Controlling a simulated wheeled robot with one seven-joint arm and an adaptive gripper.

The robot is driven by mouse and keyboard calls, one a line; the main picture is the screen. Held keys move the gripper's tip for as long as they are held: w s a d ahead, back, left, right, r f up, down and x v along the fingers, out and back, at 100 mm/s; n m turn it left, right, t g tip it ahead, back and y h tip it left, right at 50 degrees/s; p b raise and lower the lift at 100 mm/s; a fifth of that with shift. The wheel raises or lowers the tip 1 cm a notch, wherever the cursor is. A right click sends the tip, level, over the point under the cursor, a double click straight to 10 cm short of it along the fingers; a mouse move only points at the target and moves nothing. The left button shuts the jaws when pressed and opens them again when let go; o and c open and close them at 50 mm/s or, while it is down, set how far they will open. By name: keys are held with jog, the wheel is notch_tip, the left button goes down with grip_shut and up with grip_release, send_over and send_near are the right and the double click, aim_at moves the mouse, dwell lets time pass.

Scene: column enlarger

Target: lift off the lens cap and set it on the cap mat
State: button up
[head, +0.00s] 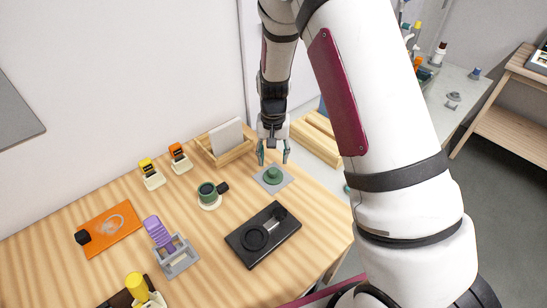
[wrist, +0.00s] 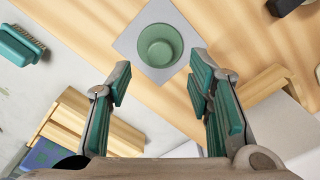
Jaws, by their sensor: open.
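The green lens cap (head: 272,174) rests on the grey square cap mat (head: 286,182), near the table's back right edge. In the wrist view the cap (wrist: 160,46) looks like a round green piece near the middle of the mat (wrist: 126,43). My gripper (head: 273,156) is open above the cap, with green-padded fingers pointing down. In the wrist view the fingers (wrist: 160,76) are spread on either side below the cap, apart from it and empty.
A wooden holder with a white block (head: 227,138) stands behind the mat to the left. A black base with a ring (head: 256,238) lies in front. Slatted wood (head: 318,136) is to the right.

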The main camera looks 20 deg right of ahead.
jog(key=shift+r, duration=0.95)
notch_tip(320, 180, up, 12)
dwell(0.4)
jog(key=shift+r, duration=0.1)
jog(key=s+r+n+t+b, duration=0.2)
jog(key=s+r+n+t, duration=0.15)
jog(key=s+r, duration=1.2)
jog(key=s+n+t, duration=0.1)
jog(key=s+t, duration=0.1)
jog(key=s, duration=0.6)
jog(key=shift+f+b, duration=0.2)
jog(key=shift+b, duration=0.1)
